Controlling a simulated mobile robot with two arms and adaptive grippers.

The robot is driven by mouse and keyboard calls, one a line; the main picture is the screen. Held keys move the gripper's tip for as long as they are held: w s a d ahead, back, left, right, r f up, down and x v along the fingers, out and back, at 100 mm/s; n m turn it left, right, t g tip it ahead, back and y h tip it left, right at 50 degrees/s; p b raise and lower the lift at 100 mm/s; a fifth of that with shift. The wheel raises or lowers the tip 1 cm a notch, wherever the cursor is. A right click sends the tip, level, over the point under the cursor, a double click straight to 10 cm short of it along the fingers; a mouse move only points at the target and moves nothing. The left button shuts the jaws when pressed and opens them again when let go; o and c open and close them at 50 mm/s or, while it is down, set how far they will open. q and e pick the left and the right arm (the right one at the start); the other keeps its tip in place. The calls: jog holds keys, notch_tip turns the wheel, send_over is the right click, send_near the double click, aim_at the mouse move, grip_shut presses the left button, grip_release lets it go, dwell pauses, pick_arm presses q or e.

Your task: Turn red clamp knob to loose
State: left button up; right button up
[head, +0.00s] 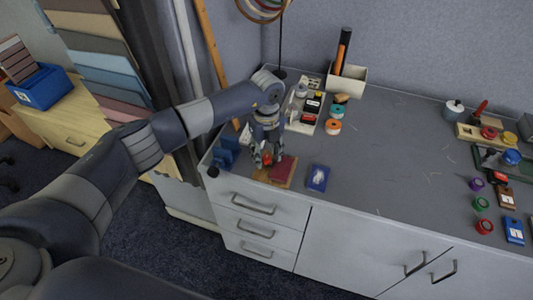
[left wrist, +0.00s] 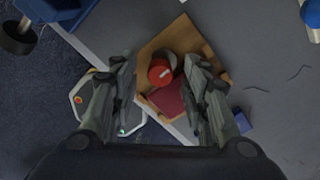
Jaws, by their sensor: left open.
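The red clamp knob (left wrist: 159,73) is round with a short white mark on its face. It sits on a tan wooden base (left wrist: 182,38) beside a dark red pad (left wrist: 167,101). In the head view the base (head: 263,176) is at the table's left front corner, and the pad (head: 284,169) lies on its right part. My left gripper (head: 267,161) points down over the base. In the left wrist view its fingers (left wrist: 158,66) are open, one on each side of the knob. I cannot tell whether they touch it. My right gripper is not in view.
Behind are a tray of small items (head: 306,113) and an orange-topped roll (head: 333,127). Colored knobs and blocks stand far right. The middle of the table is clear.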

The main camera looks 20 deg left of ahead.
aim_at(266, 157)
pick_arm(q)
notch_tip(266, 157, up, 12)
dwell(0.4)
jog(key=shift+f, duration=0.15)
